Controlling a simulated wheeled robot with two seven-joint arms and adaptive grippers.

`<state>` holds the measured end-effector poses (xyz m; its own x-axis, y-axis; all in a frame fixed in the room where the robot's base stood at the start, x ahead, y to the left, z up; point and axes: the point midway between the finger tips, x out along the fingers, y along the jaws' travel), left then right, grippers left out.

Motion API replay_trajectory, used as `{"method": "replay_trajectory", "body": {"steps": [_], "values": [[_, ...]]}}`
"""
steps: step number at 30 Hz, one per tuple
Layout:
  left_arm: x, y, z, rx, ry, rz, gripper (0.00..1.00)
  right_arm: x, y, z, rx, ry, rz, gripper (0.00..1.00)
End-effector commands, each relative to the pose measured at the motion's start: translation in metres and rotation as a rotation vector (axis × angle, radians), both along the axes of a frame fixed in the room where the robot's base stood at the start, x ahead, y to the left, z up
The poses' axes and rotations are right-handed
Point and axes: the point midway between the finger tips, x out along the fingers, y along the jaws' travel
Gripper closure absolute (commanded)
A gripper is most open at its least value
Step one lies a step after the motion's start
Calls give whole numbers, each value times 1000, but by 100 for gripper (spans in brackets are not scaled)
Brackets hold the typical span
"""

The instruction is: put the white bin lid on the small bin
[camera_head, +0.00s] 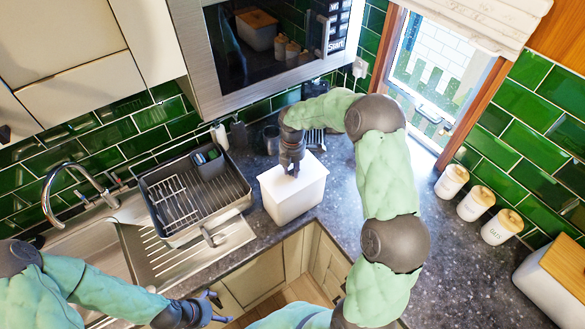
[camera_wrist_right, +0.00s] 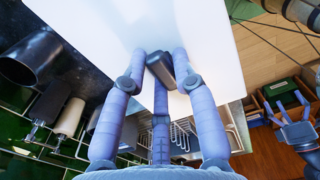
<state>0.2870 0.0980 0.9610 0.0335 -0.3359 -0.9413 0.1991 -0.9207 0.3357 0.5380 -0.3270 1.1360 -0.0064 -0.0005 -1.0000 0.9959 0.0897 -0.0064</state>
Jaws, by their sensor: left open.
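The white bin lid (camera_head: 288,182) lies over the top of the small white bin (camera_head: 293,205) on the counter; from here I cannot tell whether it rests fully on the rim. My right gripper (camera_head: 291,168) is above the lid, pointing down. In the right wrist view its fingers (camera_wrist_right: 160,60) close around the lid's dark grey handle (camera_wrist_right: 161,72), with the white lid (camera_wrist_right: 205,40) filling the space beyond. My left gripper (camera_head: 212,307) is open and empty, low in front of the counter, well away from the bin.
A grey dish rack (camera_head: 195,195) stands left of the bin beside the sink and tap (camera_head: 75,185). Several dark items stand behind the bin. White canisters (camera_head: 475,203) line the right wall, near a wooden-lidded box (camera_head: 555,275). The dark counter (camera_head: 460,265) right of my right arm is clear.

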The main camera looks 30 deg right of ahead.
Motion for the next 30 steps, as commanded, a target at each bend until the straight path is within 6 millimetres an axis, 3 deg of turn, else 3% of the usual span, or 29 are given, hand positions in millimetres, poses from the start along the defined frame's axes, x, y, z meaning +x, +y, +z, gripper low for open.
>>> {"method": "replay_trajectory", "body": {"steps": [2,14,20,30], "values": [[0,0,0,0,0,0,7,0,0,0,0,0,0,46],[0,0,0,0,0,0,7,0,0,4,0,-1,0,46],[0,0,0,0,0,0,7,1,0,32,-1,-4,0,46],[0,0,0,0,0,0,7,1,0,96,-1,-2,0,46]]}}
